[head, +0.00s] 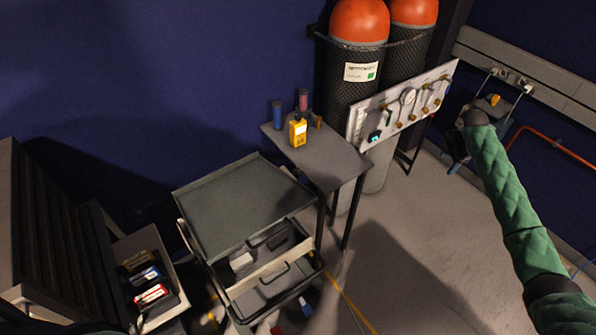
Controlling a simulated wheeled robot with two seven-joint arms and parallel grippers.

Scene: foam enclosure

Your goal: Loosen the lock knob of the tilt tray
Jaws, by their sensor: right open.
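A shallow grey tray (245,203) tops a cart at the middle left, its surface bare. I cannot make out a lock knob on it. A small wall-side fixture (510,86) with two arms stands at the right, with a yellow-orange part (494,99) on it; I cannot tell whether this is a knob. My right gripper (456,160) is open, at the end of the green-sleeved arm, just left of and below that fixture. It looks empty and is dark and small, so its fingers are hard to make out. My left gripper is not in view.
A small grey table (322,160) holds a yellow device (298,130) and small bottles. Orange-topped cylinders (359,22) and a gauge panel (405,103) stand behind. A red rail (560,146) runs at right. A drawer cabinet (60,240) fills the left. Floor (420,235) at centre right is clear.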

